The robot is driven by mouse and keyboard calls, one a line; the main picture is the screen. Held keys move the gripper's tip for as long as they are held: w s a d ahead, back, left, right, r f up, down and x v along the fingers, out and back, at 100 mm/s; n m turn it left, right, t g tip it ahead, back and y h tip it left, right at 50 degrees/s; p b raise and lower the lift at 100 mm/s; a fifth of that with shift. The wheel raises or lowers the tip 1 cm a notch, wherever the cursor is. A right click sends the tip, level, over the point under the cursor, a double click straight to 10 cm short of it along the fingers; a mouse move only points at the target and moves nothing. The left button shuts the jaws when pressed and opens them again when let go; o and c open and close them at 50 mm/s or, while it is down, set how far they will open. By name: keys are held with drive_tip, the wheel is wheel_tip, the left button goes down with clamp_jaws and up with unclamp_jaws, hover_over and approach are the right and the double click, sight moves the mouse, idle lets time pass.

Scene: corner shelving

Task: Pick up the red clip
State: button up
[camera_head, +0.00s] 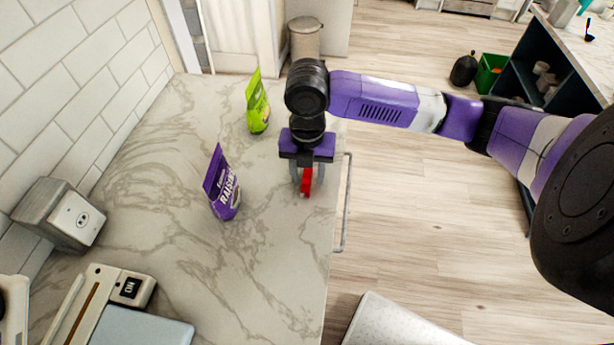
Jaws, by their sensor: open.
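The red clip (306,182) is a small red thing at the right edge of the marble counter. My gripper (307,181) points down over it, with its grey fingers open on either side of the clip. The purple gripper body hides what lies just behind the clip. Whether the fingers touch the clip, I cannot tell.
A purple raisin bag (222,186) stands left of my gripper, and a green bag (257,104) stands behind it to the left. A grey box (60,214) and a device with a switch (122,288) are at the left. Bare marble counter (180,240) lies between. A rail runs along the counter's right edge.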

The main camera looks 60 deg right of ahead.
drive_tip(key=shift+f, duration=0.15)
clamp_jaws()
